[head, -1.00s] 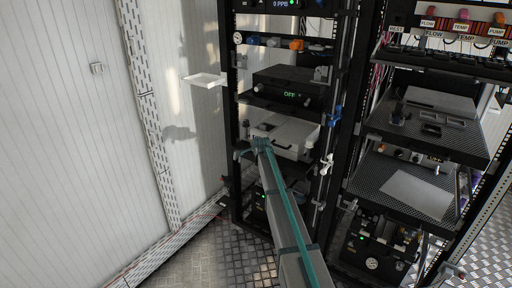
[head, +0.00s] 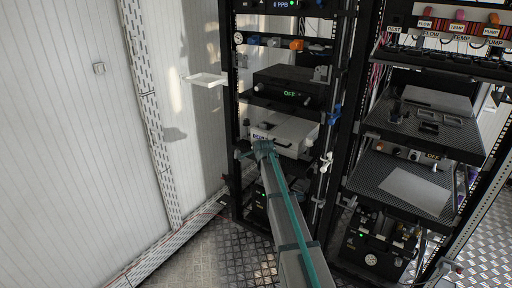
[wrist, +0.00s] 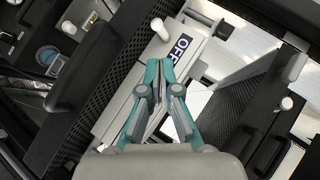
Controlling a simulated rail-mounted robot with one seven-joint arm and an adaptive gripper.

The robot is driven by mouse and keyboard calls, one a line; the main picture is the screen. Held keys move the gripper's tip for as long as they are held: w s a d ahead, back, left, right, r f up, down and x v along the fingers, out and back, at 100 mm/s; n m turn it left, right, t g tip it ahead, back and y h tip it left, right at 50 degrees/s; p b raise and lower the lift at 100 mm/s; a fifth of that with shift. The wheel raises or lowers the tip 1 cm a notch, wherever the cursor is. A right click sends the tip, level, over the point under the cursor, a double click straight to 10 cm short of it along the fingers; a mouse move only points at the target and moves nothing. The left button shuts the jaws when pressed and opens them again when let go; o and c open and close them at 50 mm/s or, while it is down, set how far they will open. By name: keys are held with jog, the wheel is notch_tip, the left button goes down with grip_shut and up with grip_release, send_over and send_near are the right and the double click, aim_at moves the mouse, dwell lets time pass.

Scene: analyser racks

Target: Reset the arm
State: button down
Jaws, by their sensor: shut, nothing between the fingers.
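My gripper (wrist: 160,66) shows in the wrist view with its teal and grey fingers together, shut and empty. In the head view my arm (head: 285,215) rises from the bottom edge towards the middle rack and ends in front of a pale box (head: 292,134) on a shelf. My fingers cannot be made out there.
A black unit with a green OFF display (head: 290,94) sits above the pale box. A right rack holds perforated shelves (head: 405,185). A small white tray (head: 204,80) juts out at the left of the middle rack. Open floor (head: 190,252) lies at lower left.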

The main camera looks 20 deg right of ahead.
jog(key=shift+s+a+r, duration=0.1)
jog(key=shift+s+r, duration=0.05)
jog(key=shift+s, duration=0.2)
jog(key=s+a+f+n+g+p, duration=0.1)
jog(key=s+a+f+n+g, duration=0.2)
jog(key=s+f, duration=0.75)
jog(key=s+a+f+n+g+y, duration=0.1)
jog(key=s+f+n+g, duration=0.35)
jog(key=s+f, duration=0.65)
jog(key=s+a+f+n+g+p, duration=0.1)
jog(key=s+a+f+n+g, duration=0.2)
jog(key=s+f, duration=0.8)
jog(key=s+a+f+n+g+p, duration=0.1)
jog(key=s+f+g, duration=0.1)
jog(key=s, duration=1.3)
jog(key=s+a+f+n+g+p, duration=0.1)
jog(key=s+a+f+n+g, duration=0.1)
jog(key=s, duration=1.4)
jog(key=s+a+f+n+g+p, duration=0.1)
jog(key=s+a+f+g, duration=0.1)
jog(key=s, duration=1.3)
jog(key=shift+s+f+n+g+y+p, duration=0.35)
jog(key=shift+f+g, duration=0.4)
jog(key=shift+g, duration=0.4)
